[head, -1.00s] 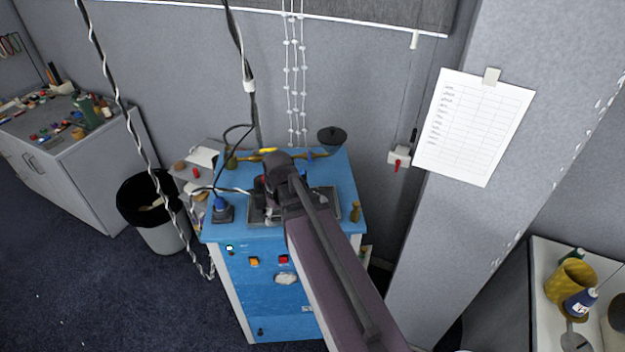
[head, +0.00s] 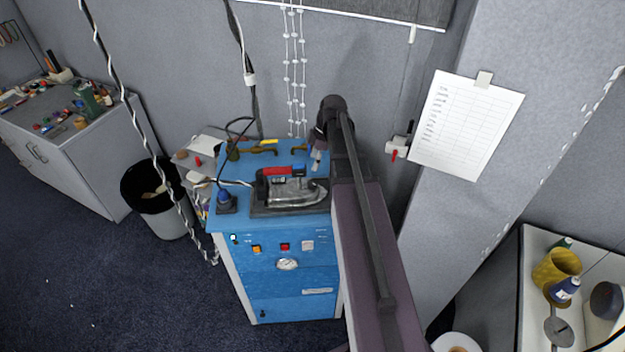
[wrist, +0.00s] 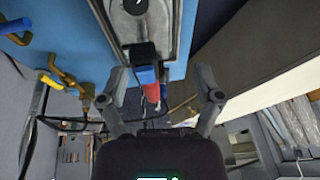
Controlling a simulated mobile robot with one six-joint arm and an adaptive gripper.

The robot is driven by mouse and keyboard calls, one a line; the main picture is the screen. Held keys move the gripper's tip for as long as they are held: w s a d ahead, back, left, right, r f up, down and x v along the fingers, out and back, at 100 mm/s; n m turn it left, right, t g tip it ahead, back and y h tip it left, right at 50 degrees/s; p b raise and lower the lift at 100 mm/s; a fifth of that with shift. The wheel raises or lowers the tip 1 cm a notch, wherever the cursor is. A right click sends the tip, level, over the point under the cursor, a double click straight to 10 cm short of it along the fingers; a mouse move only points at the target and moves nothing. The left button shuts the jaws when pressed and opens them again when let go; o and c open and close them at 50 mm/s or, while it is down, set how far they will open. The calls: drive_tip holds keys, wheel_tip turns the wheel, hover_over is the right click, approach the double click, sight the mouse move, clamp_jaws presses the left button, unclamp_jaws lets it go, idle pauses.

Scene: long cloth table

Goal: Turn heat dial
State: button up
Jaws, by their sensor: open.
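The iron (head: 292,190) rests on a dark pad on top of the blue cabinet (head: 285,225). It has a silver body and a red handle with a blue end. In the wrist view the blue and red handle (wrist: 148,78) shows between my fingers, apart from them. A dark round part (wrist: 135,6) on a grey surface is cut off at the top edge; I cannot tell whether it is the heat dial. My gripper (wrist: 162,80) is open and empty. In the head view it is to the right of the iron, mostly hidden by my arm.
Brass pipes (head: 258,150) run along the cabinet's back. A twisted cable hangs at the left above a bin (head: 158,200). The pillar (head: 450,220) is close on the right.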

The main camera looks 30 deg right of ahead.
sight(313, 183)
drive_tip(key=d+n, duration=0.1)
drive_tip(key=d, duration=0.1)
drive_tip(key=d+r+n, duration=0.1)
drive_tip(key=w+d+n+y, duration=0.1)
drive_tip(key=d, duration=0.1)
drive_tip(key=shift+w+d+r+p, duration=0.1)
drive_tip(key=shift+d+r+p, duration=0.05)
drive_tip(key=shift+d+p, duration=0.2)
drive_tip(key=b+x, duration=1.3)
drive_tip(key=x, duration=0.1)
drive_tip(key=shift+w+d, duration=0.1)
idle(0.6)
drive_tip(key=c, duration=1.1)
